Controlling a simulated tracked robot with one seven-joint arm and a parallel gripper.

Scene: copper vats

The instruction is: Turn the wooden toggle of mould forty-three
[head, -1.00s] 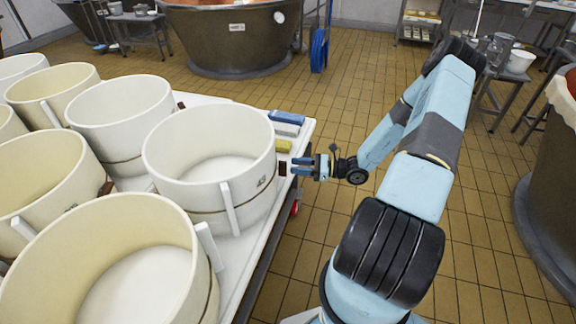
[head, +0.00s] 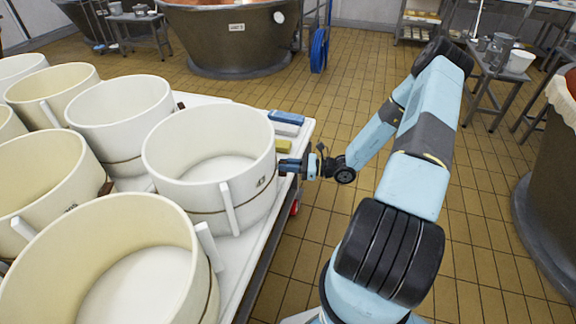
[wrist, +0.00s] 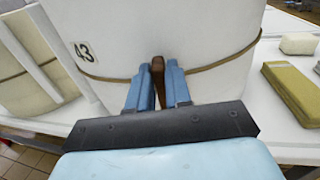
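Mould forty-three (head: 195,190) is a round cream mould with a cord around it, at the cart's right edge. Its number label "43" (wrist: 83,51) shows in the wrist view. Its wooden toggle (wrist: 157,70) is a small brown peg standing upright against the mould's wall at the cord. My gripper (wrist: 158,85) has its two blue fingers on either side of the toggle, close against it, and looks shut on it. In the head view my gripper (head: 286,165) reaches the mould's right side from the aisle, and its fingers hide the toggle.
Several similar moulds (head: 120,245) crowd the white cart (head: 252,262) to the left. A blue block (head: 287,117) and a yellow-green block (wrist: 295,93) lie near the cart's far corner, close to my gripper. The tiled floor (head: 300,245) to the right is open.

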